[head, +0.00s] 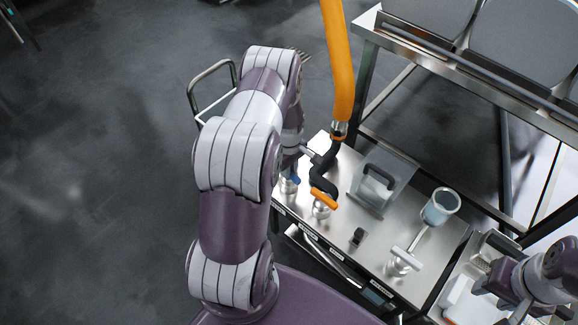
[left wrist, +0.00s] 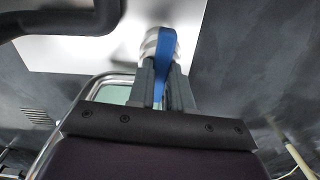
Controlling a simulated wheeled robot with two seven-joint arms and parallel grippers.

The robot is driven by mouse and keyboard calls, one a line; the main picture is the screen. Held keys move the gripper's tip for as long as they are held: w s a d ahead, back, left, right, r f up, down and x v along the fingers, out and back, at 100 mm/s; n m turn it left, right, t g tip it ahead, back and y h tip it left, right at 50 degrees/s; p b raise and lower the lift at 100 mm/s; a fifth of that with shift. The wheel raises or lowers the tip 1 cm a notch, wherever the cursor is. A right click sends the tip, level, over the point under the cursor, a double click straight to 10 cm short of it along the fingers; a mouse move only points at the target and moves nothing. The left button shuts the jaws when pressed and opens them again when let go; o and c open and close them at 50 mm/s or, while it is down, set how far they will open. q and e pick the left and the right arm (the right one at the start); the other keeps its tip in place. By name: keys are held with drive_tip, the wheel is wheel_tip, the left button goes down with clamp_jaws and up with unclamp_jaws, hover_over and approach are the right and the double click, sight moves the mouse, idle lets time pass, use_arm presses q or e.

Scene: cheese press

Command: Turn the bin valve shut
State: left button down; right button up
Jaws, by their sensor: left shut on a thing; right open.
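A valve with a blue handle (head: 291,180) stands at the left end of the steel cart top; the handle also shows in the left wrist view (left wrist: 166,48). My left gripper (left wrist: 166,75) is shut on this blue handle, one finger on each side. In the head view my left arm hides most of that gripper. A second valve with an orange handle (head: 324,198) stands just to the right, under the black hose elbow. The labels are too small to read, so I cannot tell which is the bin valve. My right gripper (head: 503,286) is open at the lower right.
A thick orange hose (head: 340,65) with a black elbow (head: 322,175) comes down close beside my left gripper. A clear panel with a black handle (head: 378,178), a small black knob (head: 357,237) and a grey-blue cup (head: 440,207) stand further right on the steel top (head: 400,215).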

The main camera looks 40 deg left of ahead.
use_arm(q)
drive_tip(key=m+p, duration=0.2)
drive_tip(key=m, duration=0.1)
drive_tip(key=shift+r, duration=0.2)
drive_tip(key=m+p, duration=0.2)
drive_tip(key=m, duration=0.2)
drive_tip(key=shift+f+m, duration=0.1)
drive_tip(key=shift+m, duration=0.3)
drive_tip(key=m+p, duration=0.1)
drive_tip(key=m, duration=0.3)
drive_tip(key=m+p, duration=0.1)
drive_tip(key=m, duration=0.3)
drive_tip(key=shift+m, duration=0.3)
drive_tip(key=shift+f+m, duration=0.1)
drive_tip(key=shift+m, duration=0.2)
drive_tip(key=c, duration=1)
unclamp_jaws()
drive_tip(key=shift+c, duration=0.2)
